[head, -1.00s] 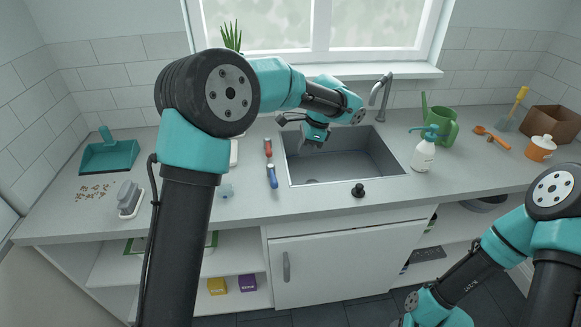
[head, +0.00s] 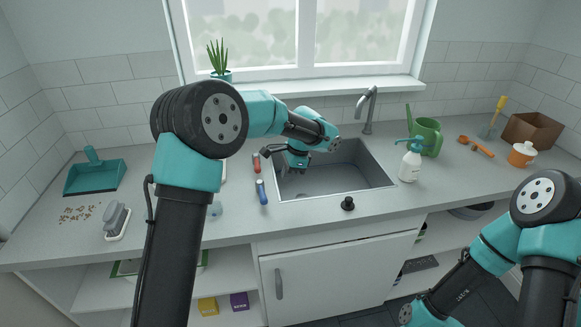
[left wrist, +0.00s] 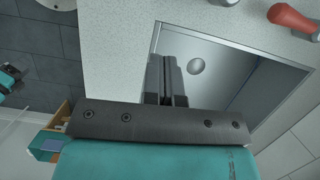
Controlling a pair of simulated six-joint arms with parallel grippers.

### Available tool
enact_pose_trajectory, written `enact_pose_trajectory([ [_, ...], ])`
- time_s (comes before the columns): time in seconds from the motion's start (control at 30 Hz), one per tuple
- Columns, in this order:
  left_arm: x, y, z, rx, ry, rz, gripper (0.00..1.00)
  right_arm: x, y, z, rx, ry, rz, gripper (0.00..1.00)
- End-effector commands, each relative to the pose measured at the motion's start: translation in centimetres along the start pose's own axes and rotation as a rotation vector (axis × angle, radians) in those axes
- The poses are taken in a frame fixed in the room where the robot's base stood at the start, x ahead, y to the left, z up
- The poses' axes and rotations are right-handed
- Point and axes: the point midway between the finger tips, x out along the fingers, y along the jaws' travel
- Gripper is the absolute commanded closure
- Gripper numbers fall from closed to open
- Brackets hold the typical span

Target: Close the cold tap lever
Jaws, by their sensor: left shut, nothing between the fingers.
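The cold tap lever, a blue handle (head: 262,192), lies along the counter left of the sink, pointing toward the front edge. The red lever (head: 256,162) is just behind it; a red handle also shows at the upper right of the left wrist view (left wrist: 291,17). My left gripper (head: 284,172) is over the left part of the sink, right of both levers and apart from the blue one. Its dark fingers (left wrist: 168,84) are together and empty, with the sink floor behind them. The blue handle is outside the left wrist view.
The sink basin (head: 350,178) has a grey faucet (head: 368,108) at its back. A black stopper (head: 347,204) stands at its front edge. A spray bottle (head: 410,162) and green watering can (head: 427,133) stand right; a brush (head: 117,222) and dustpan (head: 95,174) lie left.

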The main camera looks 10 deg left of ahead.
Motion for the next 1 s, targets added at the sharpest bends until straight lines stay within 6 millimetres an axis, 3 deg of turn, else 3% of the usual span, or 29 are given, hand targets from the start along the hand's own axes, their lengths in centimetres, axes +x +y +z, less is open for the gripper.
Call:
enact_pose_trajectory([
  [0.27, 4.8, 0.0, 0.0, 0.0, -0.001, 0.003, 1.0, 0.0, 0.0, 0.0, 0.0, 0.0, 0.0, 0.49],
  [0.53, 6.2, 0.0, 3.2, -0.001, 0.0, 0.001, 1.0, 0.0, 0.0, 0.0, 0.0, 0.0, 0.0, 0.49],
  [1.0, 6.5, 0.0, 3.7, 0.008, 0.001, -0.002, 1.0, 0.0, 0.0, 0.0, 0.0, 0.0, 0.0, 0.49],
])
